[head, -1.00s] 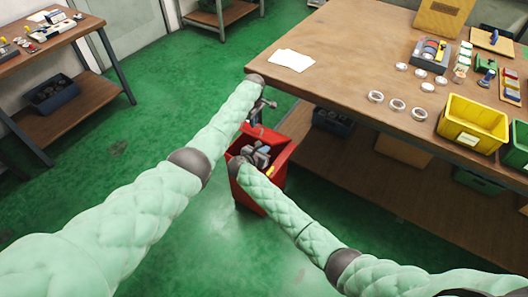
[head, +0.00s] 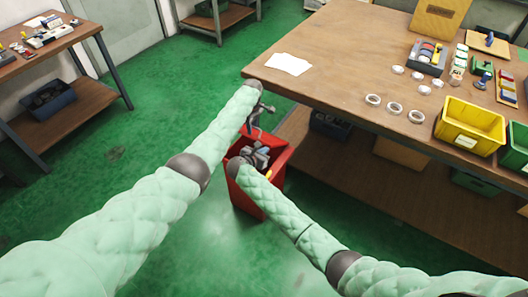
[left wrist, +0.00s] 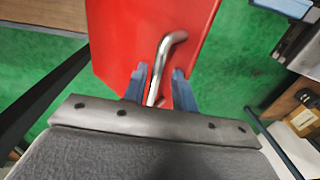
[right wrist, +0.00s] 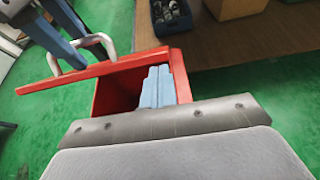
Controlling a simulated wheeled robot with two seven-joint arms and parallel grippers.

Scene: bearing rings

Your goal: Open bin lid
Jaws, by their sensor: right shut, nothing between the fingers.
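The red bin (head: 255,198) stands on the floor beside the workbench. In the right wrist view, its red lid (right wrist: 112,67) is raised from the opening, and the bin's dark inside (right wrist: 118,92) shows. A bent metal handle (left wrist: 163,62) stands out from the lid. My left gripper (left wrist: 157,78) is open, its blue fingers on either side of the handle with a visible gap; it also shows in the right wrist view (right wrist: 58,25). My right gripper (right wrist: 158,82) is shut and empty, its fingertips over the bin opening. In the head view, the arms partly hide the bin and lid.
The wooden workbench (head: 330,62) is just behind and right of the bin, with a lower shelf (head: 355,175). White paper (head: 288,64), several rings and a yellow bin (head: 470,126) lie on top. Green floor is clear to the left.

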